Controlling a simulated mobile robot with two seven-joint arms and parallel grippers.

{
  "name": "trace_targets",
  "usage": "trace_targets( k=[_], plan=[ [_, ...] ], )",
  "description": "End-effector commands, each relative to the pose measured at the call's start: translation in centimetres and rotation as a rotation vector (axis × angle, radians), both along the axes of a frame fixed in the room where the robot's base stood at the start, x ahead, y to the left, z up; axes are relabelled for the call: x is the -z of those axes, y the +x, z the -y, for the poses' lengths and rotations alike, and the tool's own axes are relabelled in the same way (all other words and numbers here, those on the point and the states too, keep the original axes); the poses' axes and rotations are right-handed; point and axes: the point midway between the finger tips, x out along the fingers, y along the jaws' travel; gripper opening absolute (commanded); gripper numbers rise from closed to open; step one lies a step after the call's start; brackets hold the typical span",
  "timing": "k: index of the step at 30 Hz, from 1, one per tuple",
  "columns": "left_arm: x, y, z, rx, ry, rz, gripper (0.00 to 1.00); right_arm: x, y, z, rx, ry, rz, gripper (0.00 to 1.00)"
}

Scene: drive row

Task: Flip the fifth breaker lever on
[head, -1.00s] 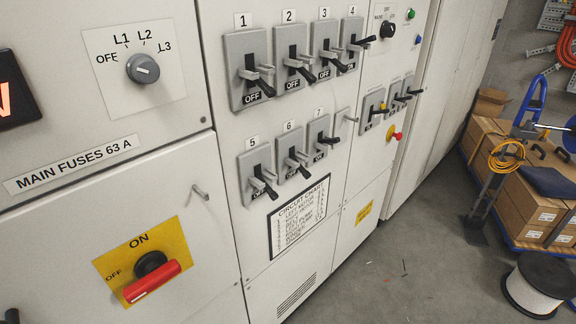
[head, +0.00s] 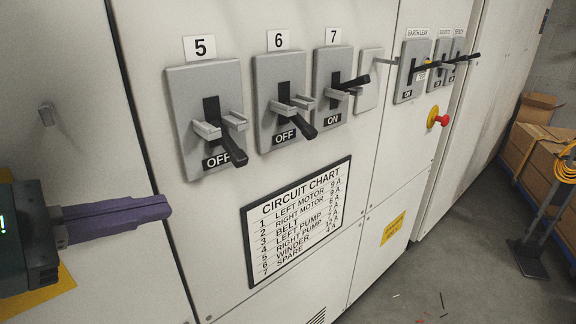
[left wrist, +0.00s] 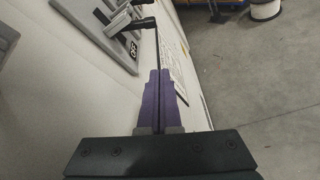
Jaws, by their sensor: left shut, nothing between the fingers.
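The fifth breaker (head: 207,118) is a grey plate under the label 5 on the cabinet. Its black lever (head: 233,150) points down and outward between two grey guards, with OFF showing. My left gripper (head: 168,208) comes in from the left with purple fingers shut and empty, below and left of breaker 5 and apart from it. In the left wrist view the closed fingers (left wrist: 160,75) point past a breaker plate (left wrist: 98,28) at the upper left, whose label is partly hidden. My right gripper is not in view.
Breaker 6 (head: 268,105) shows OFF and breaker 7 (head: 322,85) shows ON, both right of breaker 5. A circuit chart (head: 297,222) is below them. Open floor (head: 470,255) lies at the right.

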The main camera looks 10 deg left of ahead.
Motion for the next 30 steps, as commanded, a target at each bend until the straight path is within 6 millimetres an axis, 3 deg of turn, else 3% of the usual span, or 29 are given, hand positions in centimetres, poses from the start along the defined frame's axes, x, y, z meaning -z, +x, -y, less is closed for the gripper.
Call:
trace_targets(
  k=[17,30],
  plan=[
    [0.4,0.8,-0.1,-0.023,-0.039,-0.003,0.00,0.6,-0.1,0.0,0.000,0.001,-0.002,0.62],
    [3.1,7.8,3.9,-0.021,-0.040,-0.003,0.00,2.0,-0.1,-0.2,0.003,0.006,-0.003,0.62]
  ],
)
